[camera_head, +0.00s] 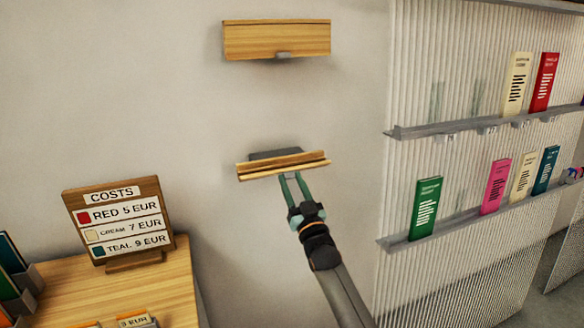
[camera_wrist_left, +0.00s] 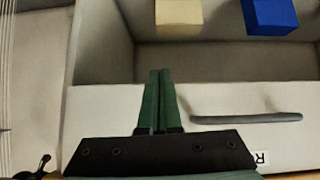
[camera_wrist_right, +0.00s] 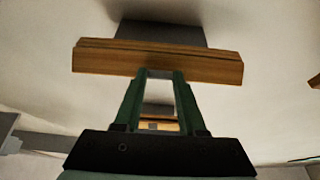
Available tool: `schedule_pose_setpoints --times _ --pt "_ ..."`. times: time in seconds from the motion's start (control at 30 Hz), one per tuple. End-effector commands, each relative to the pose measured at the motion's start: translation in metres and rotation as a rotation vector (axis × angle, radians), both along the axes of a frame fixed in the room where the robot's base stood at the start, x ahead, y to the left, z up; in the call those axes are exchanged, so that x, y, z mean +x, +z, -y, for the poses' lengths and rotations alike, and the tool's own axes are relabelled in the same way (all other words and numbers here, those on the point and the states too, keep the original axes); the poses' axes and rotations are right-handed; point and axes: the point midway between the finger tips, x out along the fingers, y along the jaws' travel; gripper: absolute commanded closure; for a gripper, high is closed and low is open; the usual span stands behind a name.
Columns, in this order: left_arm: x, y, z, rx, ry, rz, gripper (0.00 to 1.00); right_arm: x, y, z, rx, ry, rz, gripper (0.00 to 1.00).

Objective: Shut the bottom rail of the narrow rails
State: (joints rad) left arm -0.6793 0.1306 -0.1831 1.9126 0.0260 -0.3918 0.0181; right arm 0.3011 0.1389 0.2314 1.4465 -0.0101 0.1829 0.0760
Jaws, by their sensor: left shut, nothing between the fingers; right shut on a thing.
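The bottom rail (camera_head: 283,165) of the narrow rails is a wooden-fronted piece low on the pale wall. A dark grey part (camera_head: 276,154) shows behind its front, which stands out from the wall. The upper rail (camera_head: 277,40) sits above it, with a small grey tab at its lower edge. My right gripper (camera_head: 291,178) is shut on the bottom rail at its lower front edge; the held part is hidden. In the right wrist view the fingers (camera_wrist_right: 159,74) meet the wooden front (camera_wrist_right: 158,61). My left gripper (camera_wrist_left: 159,75) is shut and empty, outside the head view.
A costs sign (camera_head: 114,220) stands on a wooden table (camera_head: 150,284) at lower left. A ribbed panel with grey shelves (camera_head: 460,130) of cards is at right. In the left wrist view, an open drawer (camera_wrist_left: 105,105) holds beige (camera_wrist_left: 179,15) and blue blocks (camera_wrist_left: 268,15).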

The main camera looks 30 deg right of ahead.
Motion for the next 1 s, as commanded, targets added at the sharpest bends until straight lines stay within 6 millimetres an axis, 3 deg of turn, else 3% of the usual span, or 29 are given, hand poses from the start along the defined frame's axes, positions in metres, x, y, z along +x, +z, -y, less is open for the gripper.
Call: schedule_pose_setpoints --times 0.03,0.1,0.3,1.0 --pt "0.0 0.016 0.0 0.0 0.0 0.0 1.0 -0.001 0.009 -0.001 0.009 0.001 -0.034 1.0" --pt "0.0 0.025 0.0 0.0 0.0 0.0 1.0 -0.001 0.012 -0.001 0.019 0.001 -0.082 1.0" --pt "0.0 0.039 0.0 -0.001 -0.001 0.001 1.0 0.0 0.018 0.0 0.056 0.001 -0.24 1.0" --pt "0.0 0.04 0.0 0.0 -0.001 0.0 1.0 0.015 0.042 0.004 0.188 0.001 -0.781 1.0"
